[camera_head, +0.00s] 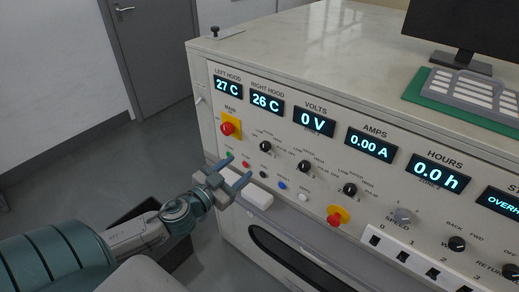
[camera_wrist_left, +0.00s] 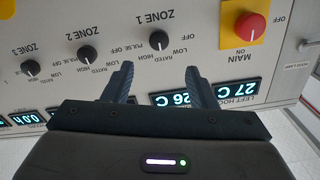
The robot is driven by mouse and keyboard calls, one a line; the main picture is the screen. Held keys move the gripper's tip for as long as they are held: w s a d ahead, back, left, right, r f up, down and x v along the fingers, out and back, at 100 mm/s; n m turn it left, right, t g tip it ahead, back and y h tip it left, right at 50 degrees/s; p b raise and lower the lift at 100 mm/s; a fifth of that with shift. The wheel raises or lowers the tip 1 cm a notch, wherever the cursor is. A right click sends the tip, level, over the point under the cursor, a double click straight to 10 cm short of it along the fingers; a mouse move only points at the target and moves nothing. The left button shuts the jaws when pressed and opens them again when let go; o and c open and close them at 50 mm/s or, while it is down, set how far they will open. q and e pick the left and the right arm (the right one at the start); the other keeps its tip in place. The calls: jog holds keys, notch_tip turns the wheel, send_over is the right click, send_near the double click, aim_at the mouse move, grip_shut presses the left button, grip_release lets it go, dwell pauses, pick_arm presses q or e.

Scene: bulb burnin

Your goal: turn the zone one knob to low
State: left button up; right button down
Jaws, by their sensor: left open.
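The zone one knob (camera_head: 265,146) is a small black dial on the sloping front panel, the leftmost of three similar knobs. In the left wrist view the panel is upside down and the zone one knob (camera_wrist_left: 159,40) sits beyond the gap between my fingertips, under the label ZONE 1. Its pointer is too small to read surely. My left gripper (camera_head: 236,170) is open and empty, in front of the panel, to the lower left of the knob. Its two dark fingers also show in the left wrist view (camera_wrist_left: 160,70), apart from the knob. My right gripper is out of view.
The zone two knob (camera_head: 303,166) and zone three knob (camera_head: 349,189) are to the right. A red main switch (camera_head: 228,128) on a yellow plate is at the left. Several small push buttons and a red-yellow stop button (camera_head: 337,216) lie below. Lit displays run above.

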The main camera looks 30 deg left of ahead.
aim_at(264, 147)
pick_arm(q)
jog(key=w+p, duration=0.1)
jog(key=w, duration=0.5)
jog(key=w+p, duration=0.1)
jog(key=w, duration=0.2)
jog(key=shift+d+p, duration=0.35)
jog(key=shift+d, duration=0.05)
jog(key=shift+w+d, duration=0.1)
jog(key=shift+w, duration=0.7)
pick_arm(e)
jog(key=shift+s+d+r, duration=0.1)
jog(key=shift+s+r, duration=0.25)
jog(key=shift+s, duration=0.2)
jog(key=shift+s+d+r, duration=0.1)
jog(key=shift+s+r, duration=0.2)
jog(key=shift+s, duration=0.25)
pick_arm(q)
jog(key=c, duration=1)
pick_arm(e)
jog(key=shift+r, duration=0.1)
